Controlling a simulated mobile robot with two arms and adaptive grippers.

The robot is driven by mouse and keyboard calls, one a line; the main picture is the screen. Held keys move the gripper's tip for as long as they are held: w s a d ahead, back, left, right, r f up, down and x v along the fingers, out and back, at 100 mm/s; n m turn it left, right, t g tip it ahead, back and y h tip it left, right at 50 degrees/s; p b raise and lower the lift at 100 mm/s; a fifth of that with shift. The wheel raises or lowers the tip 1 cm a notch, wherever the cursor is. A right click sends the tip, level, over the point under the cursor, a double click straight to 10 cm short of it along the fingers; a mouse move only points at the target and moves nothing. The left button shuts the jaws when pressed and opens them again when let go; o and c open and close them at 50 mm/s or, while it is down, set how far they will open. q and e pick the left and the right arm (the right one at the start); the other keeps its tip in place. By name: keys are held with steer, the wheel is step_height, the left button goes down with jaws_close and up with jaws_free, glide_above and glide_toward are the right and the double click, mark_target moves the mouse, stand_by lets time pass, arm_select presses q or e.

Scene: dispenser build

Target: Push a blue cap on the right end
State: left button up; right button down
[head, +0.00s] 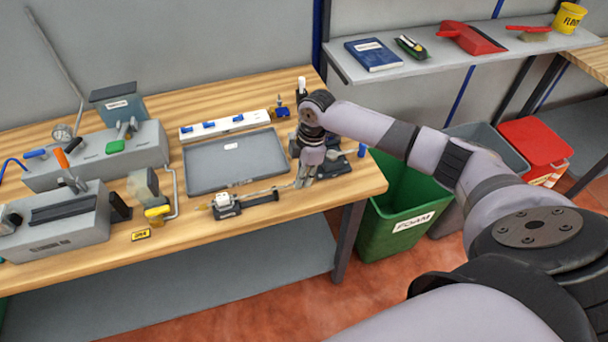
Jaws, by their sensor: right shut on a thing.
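A slim, pale tube-like assembly (262,197) lies in a small black and white holder (226,206) near the front of the wooden bench. Its left tip is yellowish and points left. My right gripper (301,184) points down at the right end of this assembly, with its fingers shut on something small. The fingers hide that thing, so I cannot tell its colour, nor whether it touches the assembly. Several blue caps (208,125) sit on a white strip (224,126) behind the grey tray. My left gripper is out of view.
The grey tray (200,178) is empty except for a white label. Grey machines (98,155) fill the bench's left side. A black stand (352,163) with a blue knob is right of my gripper. A green bin (400,205) stands beyond the bench's right edge.

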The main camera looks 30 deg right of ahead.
steer(key=c, duration=1.6)
jaws_free()
steer(key=shift+o, duration=0.2)
steer(key=o, duration=0.3)
steer(key=shift+r, duration=0.15)
step_height(320, 180, up, 7)
steer(key=p, duration=0.7)
steer(key=shift+a+f, duration=0.1)
steer(key=shift+f, duration=0.1)
